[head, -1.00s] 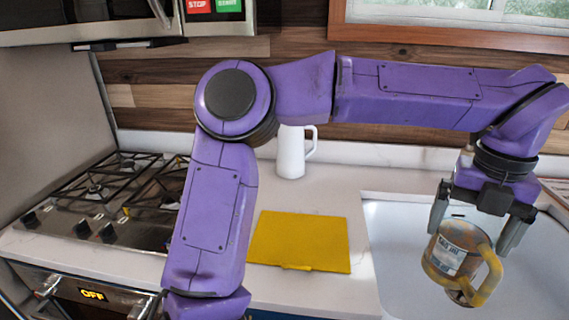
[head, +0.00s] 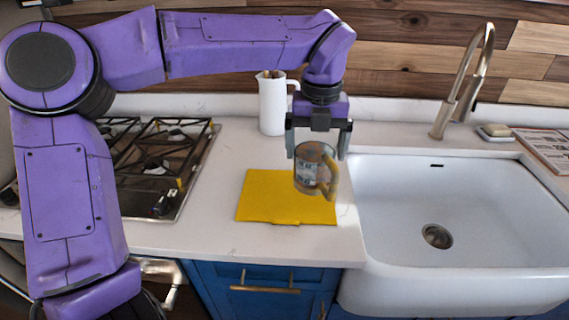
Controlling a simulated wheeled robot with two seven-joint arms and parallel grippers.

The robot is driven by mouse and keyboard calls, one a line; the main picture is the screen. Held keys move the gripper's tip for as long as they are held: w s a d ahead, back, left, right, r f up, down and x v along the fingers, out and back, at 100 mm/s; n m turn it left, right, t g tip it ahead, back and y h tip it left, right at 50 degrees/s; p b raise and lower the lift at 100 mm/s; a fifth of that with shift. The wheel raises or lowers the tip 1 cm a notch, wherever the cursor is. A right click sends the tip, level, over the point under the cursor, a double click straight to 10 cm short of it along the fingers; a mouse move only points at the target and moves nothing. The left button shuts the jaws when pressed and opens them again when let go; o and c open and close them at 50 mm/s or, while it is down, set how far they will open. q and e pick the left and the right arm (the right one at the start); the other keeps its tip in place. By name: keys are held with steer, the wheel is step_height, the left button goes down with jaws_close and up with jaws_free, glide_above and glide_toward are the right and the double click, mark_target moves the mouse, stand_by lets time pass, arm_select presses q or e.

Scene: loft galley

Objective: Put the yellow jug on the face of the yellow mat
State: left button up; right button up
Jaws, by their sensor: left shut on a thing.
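The yellow jug (head: 309,171), worn yellow and grey with a pale label and a yellow handle on its right, hangs upright in my left gripper (head: 318,145). The gripper points down and its two fingers are shut on the jug's upper part. The yellow mat (head: 265,202) lies flat on the white counter, left of the sink. In the head view the jug overlaps the mat's right part; it looks held above the mat, but the exact gap is hard to tell. My right gripper is not in view.
A white pitcher (head: 272,105) stands on the counter behind the mat. A gas stove (head: 150,165) is at the left. A white sink (head: 450,200) with a tall faucet (head: 463,90) is at the right. A soap dish (head: 496,133) and a magazine (head: 548,148) sit behind it.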

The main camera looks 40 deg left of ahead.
mark_target(302, 141)
arm_select(q)
steer(key=a, duration=0.1)
steer(key=w+a+p, duration=0.1)
steer(key=a+f, duration=0.1)
steer(key=a, duration=0.1)
steer(key=shift+w+f+p, duration=0.1)
steer(key=shift+w+p, duration=0.1)
steer(key=shift+p, duration=0.1)
steer(key=w+a+f+p, duration=0.1)
steer(key=a+f, duration=0.3)
steer(key=f, duration=0.5)
steer(key=shift+w+a+f+p, duration=0.3)
steer(key=shift+w+a+p, duration=0.1)
steer(key=shift+p, duration=0.15)
steer(key=shift+s+f, duration=0.1)
steer(key=shift+f, duration=0.05)
steer(key=o, duration=1.7)
step_height(302, 141, up, 12)
steer(key=b, duration=0.1)
steer(key=shift+r+b, duration=0.2)
steer(key=shift+b, duration=0.1)
